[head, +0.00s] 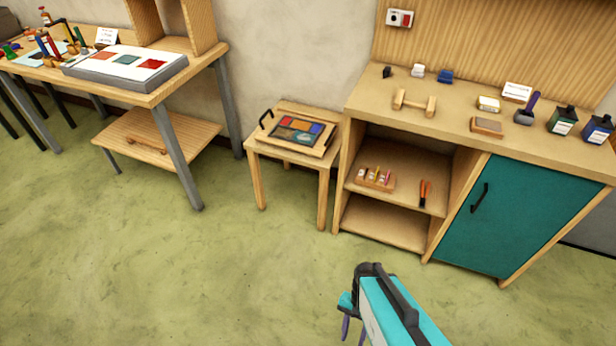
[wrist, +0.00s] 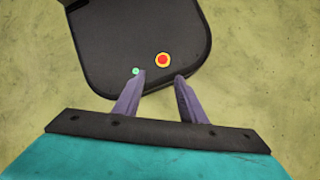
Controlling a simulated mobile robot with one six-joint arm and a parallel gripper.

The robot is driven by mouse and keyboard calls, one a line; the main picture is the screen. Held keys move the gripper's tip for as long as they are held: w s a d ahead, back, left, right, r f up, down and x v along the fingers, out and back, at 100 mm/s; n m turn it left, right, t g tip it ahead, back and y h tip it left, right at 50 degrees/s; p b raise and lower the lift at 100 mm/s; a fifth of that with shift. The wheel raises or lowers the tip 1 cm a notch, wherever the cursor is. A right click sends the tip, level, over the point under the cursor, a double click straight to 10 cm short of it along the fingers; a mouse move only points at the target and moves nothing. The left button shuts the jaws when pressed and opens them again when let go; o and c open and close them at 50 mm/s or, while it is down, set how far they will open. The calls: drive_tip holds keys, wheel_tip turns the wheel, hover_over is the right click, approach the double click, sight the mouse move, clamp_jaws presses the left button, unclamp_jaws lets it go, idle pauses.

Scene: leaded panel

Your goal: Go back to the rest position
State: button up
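My gripper (head: 353,330) hangs over the open floor at the bottom of the head view, below and apart from the furniture. In the wrist view its two purple fingers (wrist: 160,76) stand apart with nothing between them. They point over my own dark base, which carries a red button with a yellow ring and a small green light. The colored leaded panel (head: 296,130) lies on a wooden board on the small stool (head: 293,153), well away from my gripper.
A workbench (head: 150,92) with a light box (head: 125,66) stands at left. A wooden cabinet (head: 440,110) with a shut teal door (head: 520,215) stands at right, with bottles and small tools on top. The green floor (head: 200,270) in front is clear.

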drive_tip(key=shift+s+d+r+n+h, duration=0.15)
drive_tip(key=shift+d+n, duration=0.25)
drive_tip(key=shift+n, duration=0.65)
drive_tip(key=shift+d+n+h, duration=0.25)
drive_tip(key=shift+d+n, duration=0.1)
drive_tip(key=shift+n, duration=0.75)
drive_tip(key=shift+s+d+r+n+h, duration=0.15)
drive_tip(key=shift+d+n, duration=0.25)
drive_tip(key=shift+n, duration=0.65)
